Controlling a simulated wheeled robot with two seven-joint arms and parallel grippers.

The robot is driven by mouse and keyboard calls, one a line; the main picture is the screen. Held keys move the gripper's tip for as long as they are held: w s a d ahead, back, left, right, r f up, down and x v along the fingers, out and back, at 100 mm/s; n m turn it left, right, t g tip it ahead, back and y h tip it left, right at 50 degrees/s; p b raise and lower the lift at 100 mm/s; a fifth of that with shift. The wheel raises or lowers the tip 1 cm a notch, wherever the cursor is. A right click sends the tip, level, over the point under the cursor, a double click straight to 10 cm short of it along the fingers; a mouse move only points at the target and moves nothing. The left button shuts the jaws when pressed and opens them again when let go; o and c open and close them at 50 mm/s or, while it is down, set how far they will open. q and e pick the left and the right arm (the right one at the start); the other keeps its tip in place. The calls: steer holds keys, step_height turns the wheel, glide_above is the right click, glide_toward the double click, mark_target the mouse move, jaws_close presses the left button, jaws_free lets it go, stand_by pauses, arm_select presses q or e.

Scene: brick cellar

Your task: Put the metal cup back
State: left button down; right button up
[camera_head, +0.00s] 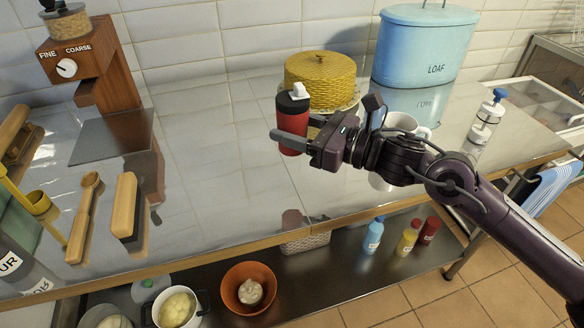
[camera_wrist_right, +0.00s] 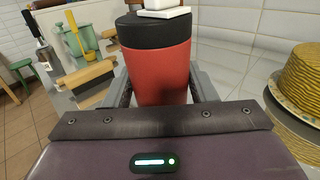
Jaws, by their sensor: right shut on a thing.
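The metal cup (camera_head: 293,120) appears as a red tumbler with a black lid and a white cap on top. My right gripper (camera_head: 300,143) is shut around its body, and the cup is upright. Its reflection lies well below it on the shiny counter (camera_head: 225,180), so it is held above the surface. In the right wrist view the cup (camera_wrist_right: 160,75) stands between the two fingers; its lower part is hidden by the gripper body. My left gripper is not in view.
Behind the cup are a yellow woven dome (camera_head: 320,80) and a blue loaf tin (camera_head: 425,45). A white mug (camera_head: 402,122) is partly behind my right arm. The middle counter is clear. Bowls and bottles sit on the lower shelf.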

mark_target(293, 151)
step_height(293, 151, down, 5)
steer(key=shift+a+f, duration=0.1)
steer(key=shift+f, duration=0.1)
step_height(293, 151, down, 4)
steer(key=shift+f, duration=0.5)
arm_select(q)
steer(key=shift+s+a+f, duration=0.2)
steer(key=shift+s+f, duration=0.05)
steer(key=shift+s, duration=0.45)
